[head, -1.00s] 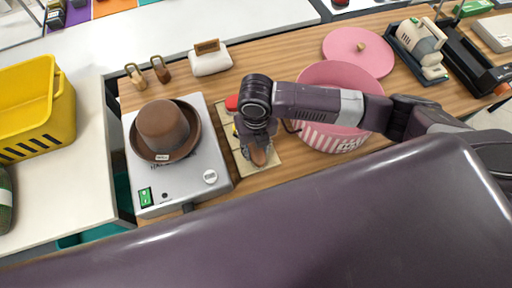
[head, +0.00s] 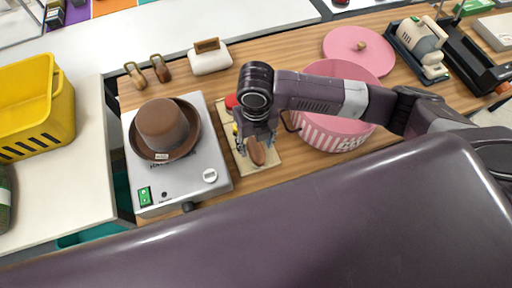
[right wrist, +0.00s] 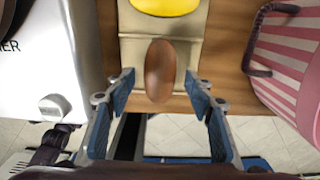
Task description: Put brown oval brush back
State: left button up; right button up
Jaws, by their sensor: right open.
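The brown oval brush (head: 256,152) lies on a beige mat (head: 272,160) on the wooden counter. In the right wrist view the brush (right wrist: 160,70) is a smooth brown oval lying near the mat's front edge. My right gripper (head: 257,140) is above the mat, just behind the brush in the head view. In the right wrist view its blue-padded fingers (right wrist: 160,95) are spread apart, one on each side of the brush's near end, with gaps on both sides. Nothing is held. My left gripper is not in view.
A yellow item (right wrist: 165,5) and a red item (head: 231,101) sit behind the brush on the mat. A grey machine with a brown hat (head: 165,130) stands at left. A pink striped hatbox (head: 335,130) stands close at right, its lid (head: 358,50) behind it.

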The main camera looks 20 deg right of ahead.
aim_at(256, 149)
notch_tip(256, 149, up, 9)
jog(key=b, duration=0.1)
jog(key=shift+r, duration=0.15)
